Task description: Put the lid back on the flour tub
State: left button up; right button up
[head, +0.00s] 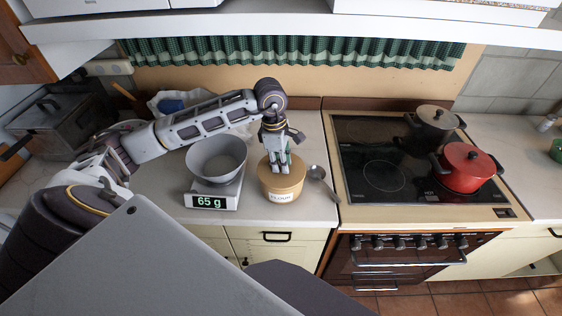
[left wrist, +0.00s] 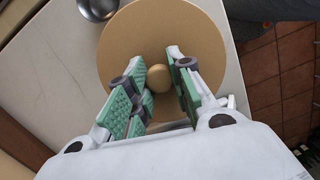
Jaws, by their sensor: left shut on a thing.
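The tan flour tub (head: 281,196), with its white label, stands on the counter near the front edge. Its round tan lid (head: 282,181) lies flat over the mouth, under my left gripper (head: 279,166). I cannot tell whether it is fully seated. In the left wrist view the lid (left wrist: 205,45) is seen from above. Its small round knob (left wrist: 157,78) sits between the green pads of my left gripper (left wrist: 160,80), which is shut on it. My right gripper is not in view.
Left of the tub, a grey bowl (head: 216,160) stands on a scale (head: 211,199) reading 65 g. A metal scoop (head: 318,173) lies close on the right. Beyond it is the hob (head: 385,177) with a red pot (head: 466,170) and a dark pot (head: 434,128).

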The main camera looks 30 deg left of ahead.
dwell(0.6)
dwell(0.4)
pick_arm(q)
jog(key=shift+b, duration=0.55)
dwell(0.4)
jog(key=shift+f+b, duration=0.15)
jog(key=shift+b, duration=0.2)
dwell(0.6)
dwell(0.8)
jog(key=shift+b, duration=0.35)
dwell(0.6)
jog(key=o, duration=0.9)
